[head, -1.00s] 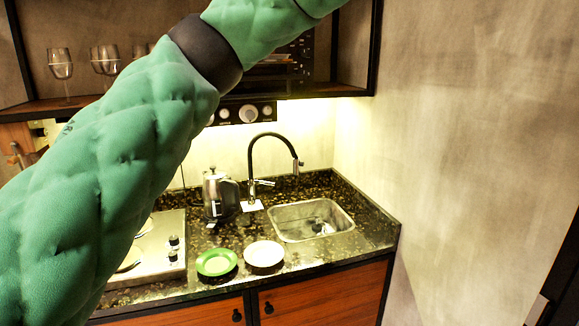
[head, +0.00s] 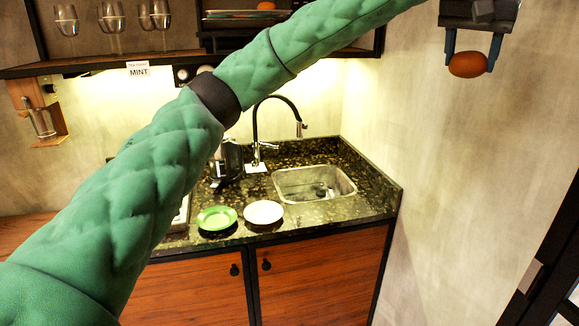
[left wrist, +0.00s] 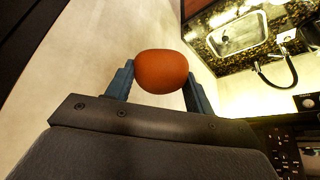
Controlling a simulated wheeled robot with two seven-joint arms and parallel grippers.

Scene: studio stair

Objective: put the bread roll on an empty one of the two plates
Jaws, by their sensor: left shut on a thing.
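The bread roll (head: 468,65) is an orange-brown oval at the upper right of the head view. My left gripper (head: 470,58) is shut on it and holds it in the air, well above and to the right of the counter. In the left wrist view the roll (left wrist: 161,71) sits between the two blue fingers (left wrist: 160,85). A green plate (head: 217,218) and a white plate (head: 263,212) lie side by side near the counter's front edge. Both look empty in the head view. My right gripper does not show.
A sink (head: 315,184) with a black faucet (head: 256,120) lies behind and right of the plates. A kettle (head: 227,163) stands behind them, partly hidden by my left arm. A shelf with glasses (head: 110,22) is above. The wall (head: 440,150) bounds the counter at right.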

